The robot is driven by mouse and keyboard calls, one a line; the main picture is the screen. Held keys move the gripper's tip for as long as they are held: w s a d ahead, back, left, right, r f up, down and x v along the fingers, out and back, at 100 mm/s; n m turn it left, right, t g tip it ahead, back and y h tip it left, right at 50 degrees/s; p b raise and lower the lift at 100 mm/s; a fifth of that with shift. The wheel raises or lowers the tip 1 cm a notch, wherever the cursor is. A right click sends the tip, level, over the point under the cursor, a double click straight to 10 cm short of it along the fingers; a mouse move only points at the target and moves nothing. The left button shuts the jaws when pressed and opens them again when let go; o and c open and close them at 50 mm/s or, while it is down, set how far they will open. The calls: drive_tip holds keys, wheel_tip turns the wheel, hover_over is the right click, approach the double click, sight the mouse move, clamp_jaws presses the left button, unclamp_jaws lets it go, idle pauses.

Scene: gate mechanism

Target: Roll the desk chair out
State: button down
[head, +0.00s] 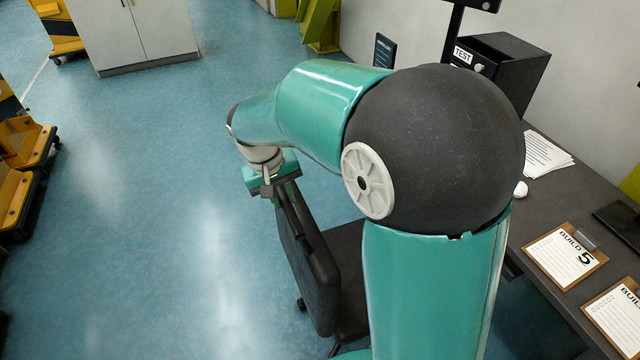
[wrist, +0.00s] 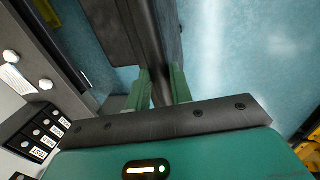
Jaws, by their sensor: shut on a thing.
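The dark desk chair (head: 312,268) stands left of the desk, its backrest toward the open floor and its seat on the desk side. My gripper (head: 283,190) is at the top of the backrest, with its green fingers shut on the upper edge. In the wrist view, the two fingers of my gripper (wrist: 161,86) stand on either side of the dark backrest edge of the chair (wrist: 158,45). My arm hides part of the seat, and most of the chair base is hidden.
The dark desk (head: 545,215) runs along the right wall with clipboards (head: 565,256), papers (head: 545,155) and a black TEST box (head: 510,65). Blue floor (head: 170,220) is clear left of the chair. Yellow carts (head: 25,150) stand at far left, a grey cabinet (head: 135,35) at the back.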

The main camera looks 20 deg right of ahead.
drive_tip(key=a, duration=0.8)
drive_tip(key=shift+s+a, duration=0.15)
drive_tip(key=shift+a, duration=0.15)
drive_tip(key=shift+a+r, duration=0.1)
drive_tip(key=c, duration=1.3)
unclamp_jaws()
drive_tip(key=shift+a, duration=0.1)
drive_tip(key=shift+o, duration=0.2)
wheel_tip(320, 180, up, 14)
drive_tip(key=a, duration=0.2)
drive_tip(key=shift+f, duration=0.25)
drive_tip(key=s+d+f+t+y, duration=0.2)
drive_tip(key=s+d+t, duration=0.3)
drive_tip(key=s+d, duration=1)
drive_tip(key=s, duration=0.4)
drive_tip(key=shift+d+f+t, duration=0.15)
drive_tip(key=shift+f+t, duration=0.1)
drive_tip(key=shift+t, duration=0.05)
